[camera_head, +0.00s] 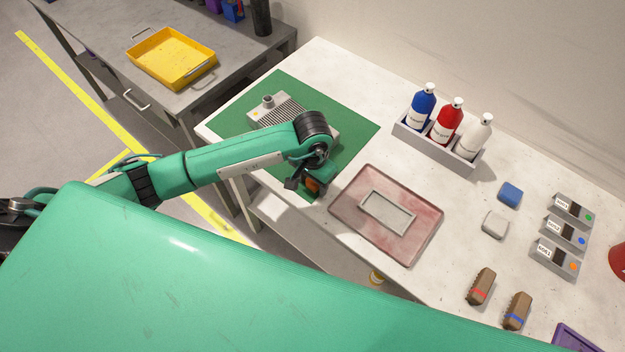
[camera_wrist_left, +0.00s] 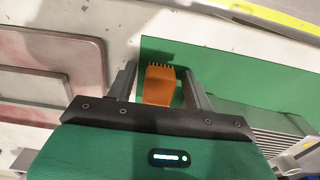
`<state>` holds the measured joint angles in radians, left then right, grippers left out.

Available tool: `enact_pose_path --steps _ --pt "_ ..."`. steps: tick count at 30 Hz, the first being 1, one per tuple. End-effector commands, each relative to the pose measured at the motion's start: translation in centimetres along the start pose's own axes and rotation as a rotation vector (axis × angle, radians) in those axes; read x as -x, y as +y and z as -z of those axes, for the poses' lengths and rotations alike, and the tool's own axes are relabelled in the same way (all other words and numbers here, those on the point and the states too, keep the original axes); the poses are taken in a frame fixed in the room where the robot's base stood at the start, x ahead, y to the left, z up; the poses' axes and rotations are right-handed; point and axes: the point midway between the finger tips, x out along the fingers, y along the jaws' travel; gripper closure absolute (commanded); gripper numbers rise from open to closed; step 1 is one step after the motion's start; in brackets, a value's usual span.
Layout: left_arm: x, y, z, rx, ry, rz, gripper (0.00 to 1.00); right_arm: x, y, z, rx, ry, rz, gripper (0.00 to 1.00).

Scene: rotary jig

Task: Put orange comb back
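The orange comb (camera_wrist_left: 160,84) is between the two fingers of my left gripper (camera_wrist_left: 160,88) in the left wrist view, with its teeth pointing away from the palm. A gap shows on each side of it, so the fingers look open around it. In the head view the left gripper (camera_head: 304,187) is at the front corner of the green mat (camera_head: 352,127), and a bit of orange shows there. The gripper hides most of the comb. Whether it touches the mat is unclear. A grey labelled box with an orange dot (camera_head: 556,259) stands at the right. My right gripper is not in view.
A reddish tray (camera_head: 420,238) with a grey frame lies right of the gripper. A grey ribbed device (camera_head: 268,112) sits on the mat under my arm. A bottle rack (camera_head: 437,149), similar boxes with green (camera_head: 573,209) and blue dots (camera_head: 566,233), and brown brushes (camera_head: 481,286) stand farther right.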

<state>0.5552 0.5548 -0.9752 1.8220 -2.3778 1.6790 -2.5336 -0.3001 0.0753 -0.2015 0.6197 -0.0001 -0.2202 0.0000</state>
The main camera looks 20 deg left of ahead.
Motion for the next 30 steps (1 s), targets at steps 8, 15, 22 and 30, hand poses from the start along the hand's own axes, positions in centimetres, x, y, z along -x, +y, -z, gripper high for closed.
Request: enact_pose_path --steps 8,15,22,30 --pt "0.3 0.0 0.0 0.0 0.0 0.0 0.48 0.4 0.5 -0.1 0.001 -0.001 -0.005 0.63" --pt "3.1 -0.1 0.2 -0.003 0.007 0.002 0.48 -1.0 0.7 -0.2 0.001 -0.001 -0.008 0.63" --pt "7.4 -0.1 0.1 -0.002 0.005 0.003 0.48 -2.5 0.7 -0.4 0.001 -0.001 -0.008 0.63" --pt "11.2 0.0 0.1 0.0 0.002 0.001 0.48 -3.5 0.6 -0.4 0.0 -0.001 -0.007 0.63"
